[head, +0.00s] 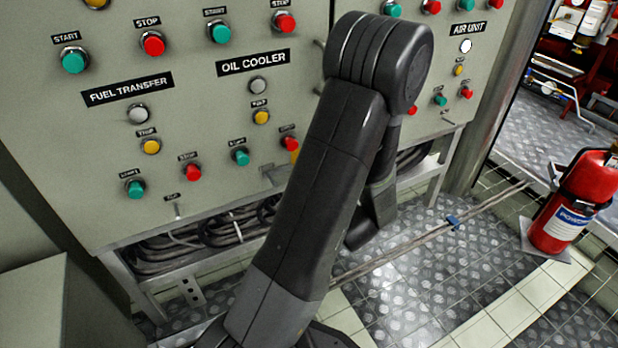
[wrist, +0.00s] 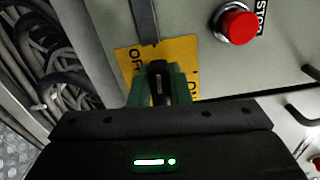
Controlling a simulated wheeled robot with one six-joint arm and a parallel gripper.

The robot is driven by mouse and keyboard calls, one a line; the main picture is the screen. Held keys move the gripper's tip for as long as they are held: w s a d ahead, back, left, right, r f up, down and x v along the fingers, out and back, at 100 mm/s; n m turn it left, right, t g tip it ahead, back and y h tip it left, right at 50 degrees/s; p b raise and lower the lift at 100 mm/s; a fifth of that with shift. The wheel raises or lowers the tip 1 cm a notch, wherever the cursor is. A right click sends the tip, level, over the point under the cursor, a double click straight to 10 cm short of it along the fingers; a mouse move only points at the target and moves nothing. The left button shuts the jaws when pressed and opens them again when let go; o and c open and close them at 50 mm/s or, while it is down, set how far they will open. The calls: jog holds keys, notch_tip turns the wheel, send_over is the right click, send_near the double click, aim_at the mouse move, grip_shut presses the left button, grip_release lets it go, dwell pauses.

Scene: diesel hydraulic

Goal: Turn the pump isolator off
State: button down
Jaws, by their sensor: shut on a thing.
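The pump isolator's yellow plate (wrist: 187,50) shows in the wrist view, with OFF lettering on its left and ON on its right, partly covered by my gripper. The black isolator handle (wrist: 156,84) stands in front of the plate. My gripper (wrist: 160,74) has its green fingers on either side of the handle, shut on it. The handle's exact angle is hard to tell. In the head view my arm hides the gripper and the handle; only a small patch of yellow shows beside the arm.
A red stop button (wrist: 237,25) sits close right of the plate. The grey panel (head: 105,215) carries several start and stop buttons and lamps. Cables (head: 215,232) run beneath it. A red extinguisher (head: 578,200) stands at right. The chequered floor (head: 430,245) beside my arm is mostly clear.

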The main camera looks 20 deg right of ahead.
jog(key=shift+f+n, duration=0.15)
jog(key=shift+n, duration=0.35)
jog(key=c, duration=1.4)
grip_release()
jog(key=shift+o, duration=0.2)
jog(key=shift+s, duration=0.1)
jog(key=s+d+p, duration=0.1)
jog(key=s+p, duration=0.1)
jog(key=s, duration=1.1)
jog(key=shift+s, duration=0.3)
